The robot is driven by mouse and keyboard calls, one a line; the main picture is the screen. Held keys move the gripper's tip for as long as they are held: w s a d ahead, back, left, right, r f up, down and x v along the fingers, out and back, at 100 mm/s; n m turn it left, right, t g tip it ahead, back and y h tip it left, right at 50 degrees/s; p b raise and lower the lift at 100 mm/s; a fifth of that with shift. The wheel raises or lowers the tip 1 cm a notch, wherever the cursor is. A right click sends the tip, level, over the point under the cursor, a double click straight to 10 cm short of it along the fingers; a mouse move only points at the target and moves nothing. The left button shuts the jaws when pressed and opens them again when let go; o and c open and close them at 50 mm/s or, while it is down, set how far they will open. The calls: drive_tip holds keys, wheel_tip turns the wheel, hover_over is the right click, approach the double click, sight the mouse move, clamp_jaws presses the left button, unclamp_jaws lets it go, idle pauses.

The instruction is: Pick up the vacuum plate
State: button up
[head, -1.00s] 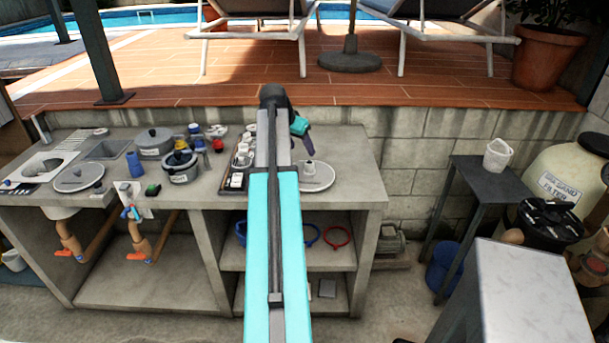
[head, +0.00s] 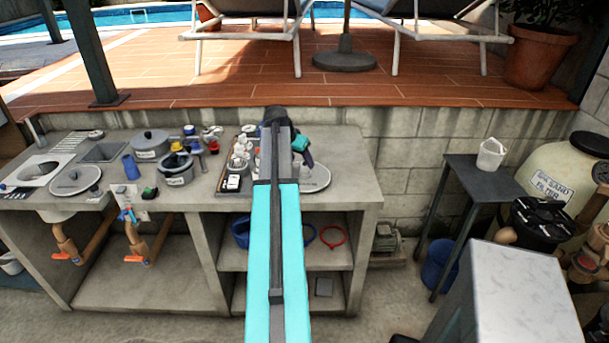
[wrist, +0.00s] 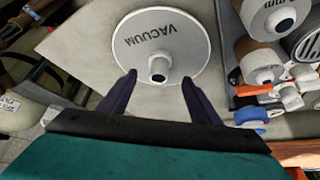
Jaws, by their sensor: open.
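The vacuum plate (wrist: 186,36) is a pale grey disc marked VACUUM, with a short white spigot (wrist: 158,68) at its centre. It lies flat on the concrete counter. In the head view the plate (head: 319,180) shows at the counter's right end, partly hidden behind my arm and gripper. My gripper (wrist: 158,88) is open and empty. In the wrist view its two dark fingers reach to the plate's near edge, one on each side of the spigot. In the head view the gripper (head: 304,150) is mostly hidden by my arm; I cannot tell its height above the plate.
A tray of white fittings (head: 232,182) lies close left of the plate. Grey pots (head: 150,144), a round lid (head: 75,180) and a blue cup (head: 131,166) stand farther left. A dark side table (head: 480,180) with a white basket (head: 491,153) stands right, beyond a gap.

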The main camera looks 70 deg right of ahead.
sight(304, 164)
drive_tip(key=shift+d+f, duration=0.2)
drive_tip(key=shift+f, duration=0.15)
drive_tip(key=shift+s, duration=0.1)
drive_tip(key=shift+s+d+f+p, duration=0.2)
drive_tip(key=shift+d+f+p, duration=0.7)
drive_tip(key=shift+f+p, duration=0.1)
drive_tip(key=shift+p+x, duration=0.35)
drive_tip(key=shift+x, duration=0.95)
drive_tip(key=shift+a, duration=0.1)
drive_tip(key=c, duration=1.2)
drive_tip(key=shift+r, duration=0.15)
drive_tip(key=shift+c, duration=0.3)
